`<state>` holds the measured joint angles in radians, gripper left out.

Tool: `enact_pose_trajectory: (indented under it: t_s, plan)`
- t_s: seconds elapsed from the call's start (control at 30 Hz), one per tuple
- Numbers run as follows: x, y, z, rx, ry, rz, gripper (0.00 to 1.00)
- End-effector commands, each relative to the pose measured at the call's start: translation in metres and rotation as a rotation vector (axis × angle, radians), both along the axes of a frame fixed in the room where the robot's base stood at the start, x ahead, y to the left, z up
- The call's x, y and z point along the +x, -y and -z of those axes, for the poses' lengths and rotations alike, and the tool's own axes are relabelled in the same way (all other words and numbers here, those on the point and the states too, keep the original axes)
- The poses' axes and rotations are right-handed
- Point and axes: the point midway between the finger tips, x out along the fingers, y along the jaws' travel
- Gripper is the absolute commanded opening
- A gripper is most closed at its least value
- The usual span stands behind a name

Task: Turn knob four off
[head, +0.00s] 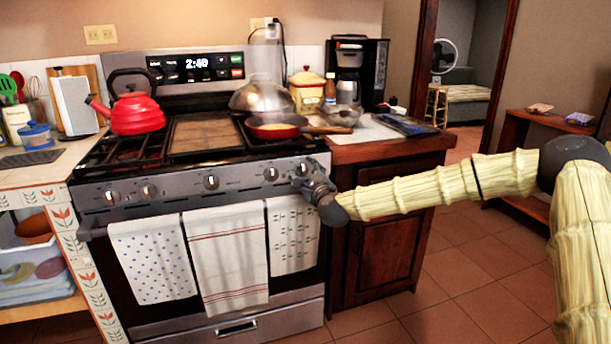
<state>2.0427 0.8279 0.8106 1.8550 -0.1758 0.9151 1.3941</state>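The stove (235,175) has a row of round knobs along its silver front panel. The knob second from the right (270,173), fourth from the left, is in plain view. The rightmost knob (302,169) is just beside my gripper (303,182). My gripper is at the right end of the panel, to the right of the fourth knob and apart from it. Its fingers are small and dark against the panel, so whether they are open or touch the rightmost knob is unclear. The other knobs (211,182) are farther left.
Three towels (228,262) hang on the oven handle below the knobs. A red kettle (137,112) and a red pan (272,131) stand on the cooktop; the pan's handle points right. A wooden cabinet (385,245) adjoins the stove. The tiled floor (470,280) at right is clear.

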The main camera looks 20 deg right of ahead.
Motion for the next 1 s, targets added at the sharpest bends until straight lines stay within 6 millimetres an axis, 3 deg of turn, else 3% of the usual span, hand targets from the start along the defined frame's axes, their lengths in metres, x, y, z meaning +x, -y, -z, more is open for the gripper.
enact_pose_trajectory:
  t_s: [0.27, 0.7, 1.0]
  plan:
    - [-0.005, -0.001, 0.002, 0.000, -0.002, -0.002, 0.62]
    - [-0.060, 0.003, 0.002, 0.001, -0.002, -0.001, 0.62]
    - [-0.080, 0.003, 0.001, 0.000, -0.001, -0.001, 0.62]
